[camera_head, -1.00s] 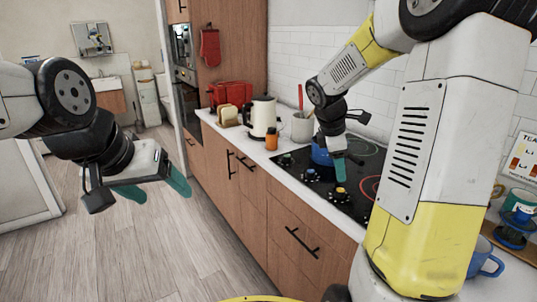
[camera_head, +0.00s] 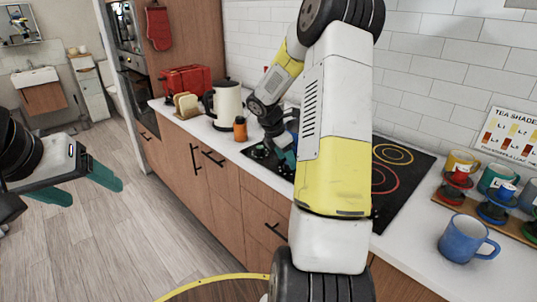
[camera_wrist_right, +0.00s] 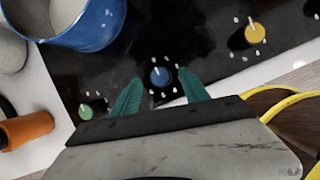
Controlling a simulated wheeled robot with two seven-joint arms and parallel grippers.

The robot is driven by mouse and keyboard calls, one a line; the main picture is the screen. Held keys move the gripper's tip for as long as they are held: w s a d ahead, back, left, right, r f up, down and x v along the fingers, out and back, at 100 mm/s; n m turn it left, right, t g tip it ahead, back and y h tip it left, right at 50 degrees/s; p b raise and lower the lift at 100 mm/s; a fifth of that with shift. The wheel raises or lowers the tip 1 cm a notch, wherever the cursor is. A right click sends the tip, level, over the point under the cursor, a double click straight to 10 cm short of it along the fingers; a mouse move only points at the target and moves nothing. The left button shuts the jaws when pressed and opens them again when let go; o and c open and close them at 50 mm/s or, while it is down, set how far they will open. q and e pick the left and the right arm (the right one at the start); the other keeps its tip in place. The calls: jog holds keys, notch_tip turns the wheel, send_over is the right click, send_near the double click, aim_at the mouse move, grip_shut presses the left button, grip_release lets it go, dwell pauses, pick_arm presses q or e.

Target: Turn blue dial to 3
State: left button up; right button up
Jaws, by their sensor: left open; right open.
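The blue dial (camera_wrist_right: 160,77) sits on the black cooktop (camera_wrist_right: 125,62), with white marks around it. Its light pointer line leans slightly left of straight up in the right wrist view; I cannot read numbers. My right gripper (camera_wrist_right: 161,74) is open, with one teal finger on each side of the blue dial; contact is not clear. In the head view my right gripper (camera_head: 286,160) is over the cooktop's front edge and its arm hides the blue dial. A green dial (camera_wrist_right: 86,110) and a yellow dial (camera_wrist_right: 254,33) flank it. My left gripper (camera_head: 95,190) is open and empty over the floor.
A blue pot (camera_wrist_right: 85,30) stands on the cooktop close to the dials. An orange bottle (camera_head: 240,129), a kettle (camera_head: 226,104) and a red toaster (camera_head: 186,78) stand left of it. A blue mug (camera_head: 466,238) and a tea rack (camera_head: 490,212) stand at right.

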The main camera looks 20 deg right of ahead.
jog(key=shift+x, duration=0.85)
jog(key=shift+s, duration=0.1)
grip_shut()
